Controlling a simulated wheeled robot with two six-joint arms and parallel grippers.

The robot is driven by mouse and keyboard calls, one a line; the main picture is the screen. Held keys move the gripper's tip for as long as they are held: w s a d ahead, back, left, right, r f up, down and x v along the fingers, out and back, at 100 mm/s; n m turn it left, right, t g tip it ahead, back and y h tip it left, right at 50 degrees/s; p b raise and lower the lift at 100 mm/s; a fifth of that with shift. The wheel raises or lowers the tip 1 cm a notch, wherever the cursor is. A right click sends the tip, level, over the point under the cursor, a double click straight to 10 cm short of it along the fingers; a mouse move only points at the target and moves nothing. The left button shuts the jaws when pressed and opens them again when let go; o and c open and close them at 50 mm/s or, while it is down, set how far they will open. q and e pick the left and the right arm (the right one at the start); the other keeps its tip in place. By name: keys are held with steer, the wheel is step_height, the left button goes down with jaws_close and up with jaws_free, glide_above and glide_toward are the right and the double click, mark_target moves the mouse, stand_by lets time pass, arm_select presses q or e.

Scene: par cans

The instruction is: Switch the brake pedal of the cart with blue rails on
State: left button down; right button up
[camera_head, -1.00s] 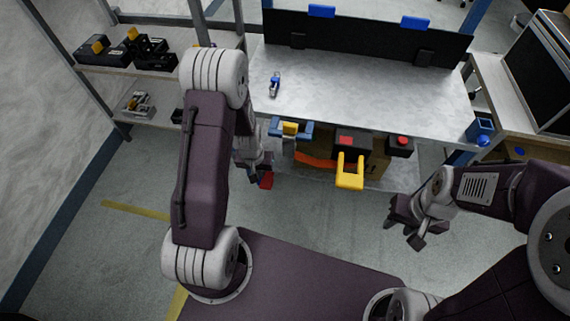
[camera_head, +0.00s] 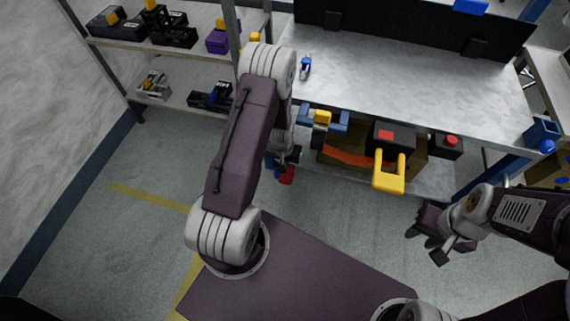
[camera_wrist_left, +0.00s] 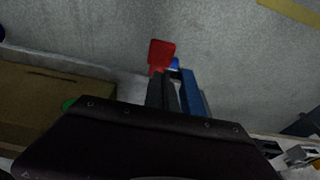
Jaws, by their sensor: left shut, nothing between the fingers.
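The cart or bench with blue rails has a grey metal top (camera_head: 410,75) and a blue upright (camera_head: 500,178) at its right end. A small red pedal (camera_head: 287,175) shows low by its left end, just above the floor. It also shows in the left wrist view (camera_wrist_left: 161,55), beside a blue bar (camera_wrist_left: 190,95). My left gripper (camera_wrist_left: 163,88) is shut and empty, its tips at or just short of the red pedal; contact cannot be told. My forearm partly hides this gripper in the head view. My right gripper (camera_head: 425,242) looks open and empty, over the floor.
A yellow handle (camera_head: 389,178) and a blue-and-yellow clamp-like part (camera_head: 323,119) stick out at the front edge. A cardboard box (camera_head: 415,162) sits on the lower shelf. A shelf rack (camera_head: 190,70) stands at the left. The floor at left is clear.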

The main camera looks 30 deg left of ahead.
mark_target(286, 177)
arm_select(q)
step_height(286, 177, down, 7)
steer(key=b, duration=0.4)
steer(key=shift+w+f, duration=0.15)
steer(key=shift+f, duration=0.05)
steer(key=shift+s+f+b, duration=0.2)
steer(key=shift+f+b, duration=0.2)
steer(key=shift+f, duration=0.15)
